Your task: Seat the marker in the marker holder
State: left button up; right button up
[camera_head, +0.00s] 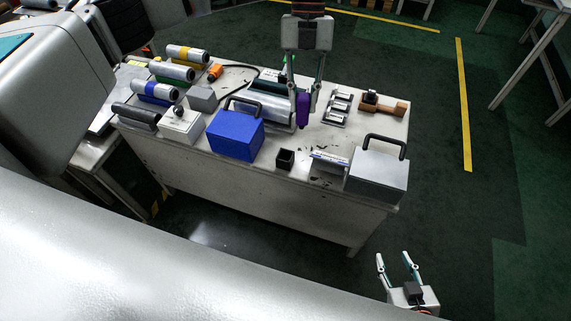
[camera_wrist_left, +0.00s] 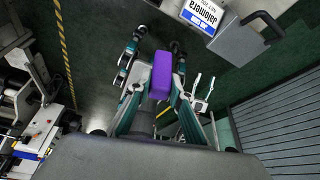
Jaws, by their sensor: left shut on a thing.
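My left gripper (camera_head: 303,98) is above the worktable, shut on a purple block-shaped thing that appears to be the marker (camera_head: 303,112). In the left wrist view the purple marker (camera_wrist_left: 162,75) sits between the fingers of my left gripper (camera_wrist_left: 161,88). A small open black square cup, which looks like the marker holder (camera_head: 285,159), stands at the table's front edge. The marker is behind and slightly right of the cup, apart from it. My right gripper (camera_head: 394,259) is open and empty, low in front of the table.
The worktable (camera_head: 300,190) carries a blue box with a handle (camera_head: 236,134) left of the cup and a grey box with a handle (camera_head: 378,172) to its right. A silver roll (camera_head: 262,106) lies behind. A wooden piece (camera_head: 385,105) lies at the right.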

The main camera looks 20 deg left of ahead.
pick_arm(q)
jog(key=n, duration=0.1)
jog(key=a+n+h, duration=0.1)
jog(key=f+n, duration=0.1)
jog(key=n, duration=0.1)
jog(key=shift+w+a+t, duration=0.15)
jog(key=shift+w+t, duration=0.15)
jog(key=shift+w, duration=0.05)
jog(key=a+n+t+h, duration=0.1)
jog(key=n+h, duration=0.1)
jog(key=n, duration=0.2)
jog(key=n+t+b, duration=0.3)
jog(key=n+b, duration=0.1)
jog(key=n, duration=0.3)
send_over(292, 157)
jog(key=a, duration=0.2)
notch_tip(292, 157, down, 18)
notch_tip(292, 157, down, 3)
jog(key=shift+a, duration=0.1)
jog(key=shift+f, duration=0.3)
